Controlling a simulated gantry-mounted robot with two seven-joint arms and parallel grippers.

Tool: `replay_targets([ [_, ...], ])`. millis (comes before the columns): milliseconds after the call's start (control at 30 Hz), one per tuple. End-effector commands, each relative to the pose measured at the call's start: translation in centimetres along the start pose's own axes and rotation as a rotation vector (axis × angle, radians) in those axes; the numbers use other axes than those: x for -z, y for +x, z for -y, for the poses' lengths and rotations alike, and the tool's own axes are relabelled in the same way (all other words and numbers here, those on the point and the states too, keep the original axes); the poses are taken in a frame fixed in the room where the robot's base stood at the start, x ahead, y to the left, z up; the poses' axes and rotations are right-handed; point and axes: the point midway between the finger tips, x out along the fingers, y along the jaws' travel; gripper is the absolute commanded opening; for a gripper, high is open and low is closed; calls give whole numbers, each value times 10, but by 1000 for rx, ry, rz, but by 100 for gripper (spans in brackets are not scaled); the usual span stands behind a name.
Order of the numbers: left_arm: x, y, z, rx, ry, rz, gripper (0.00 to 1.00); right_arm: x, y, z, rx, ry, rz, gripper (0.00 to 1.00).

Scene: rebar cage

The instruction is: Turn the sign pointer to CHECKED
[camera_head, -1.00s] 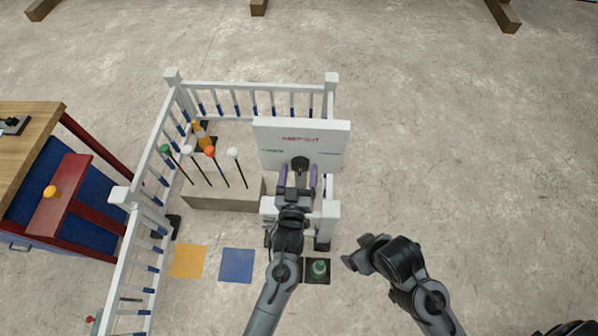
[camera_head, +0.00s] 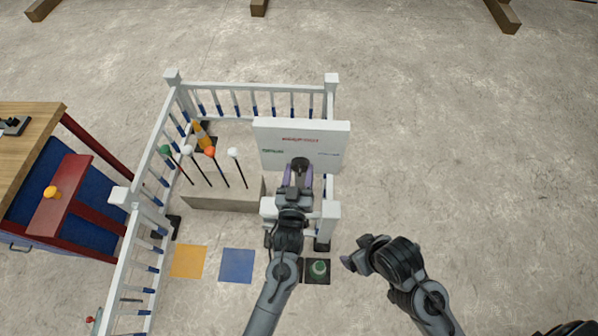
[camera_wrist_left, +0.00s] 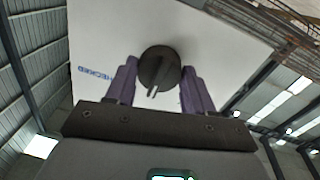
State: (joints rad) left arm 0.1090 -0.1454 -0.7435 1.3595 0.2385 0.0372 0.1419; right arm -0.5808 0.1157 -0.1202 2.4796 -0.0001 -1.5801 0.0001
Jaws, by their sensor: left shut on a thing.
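The white sign board (camera_head: 334,145) stands upright at the front right of the fenced area, with a red label at top centre, a green one at left and a faint one at right. In the left wrist view a blue CHECKED label (camera_wrist_left: 96,75) reads upside down, left of the dark round pointer knob (camera_wrist_left: 159,66). The knob's narrow tip points down there, away from CHECKED. My left gripper (camera_head: 299,174) is shut on the knob, its purple fingers on either side. My right gripper (camera_head: 352,262) is off the sign, lower right; its jaw state is unclear.
White railings (camera_head: 255,86) surround the area. Several ball-topped rods stand in a grey block (camera_head: 225,200), near an orange cone (camera_head: 200,133). A yellow mat (camera_head: 189,261), a blue mat (camera_head: 237,265) and a green button (camera_head: 318,268) lie in front.

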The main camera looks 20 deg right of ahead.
Motion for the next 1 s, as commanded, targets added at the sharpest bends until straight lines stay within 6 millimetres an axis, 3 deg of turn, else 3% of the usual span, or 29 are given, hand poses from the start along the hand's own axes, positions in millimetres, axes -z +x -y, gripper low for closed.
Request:
replay_targets([
  [267,3,0,0,1,151,11,22,4,-13,-2,-6,-8,1,85],
  [1000,3,0,-1,10,811,60,22,16,-49,-2,-1,-1,-1,85],
])
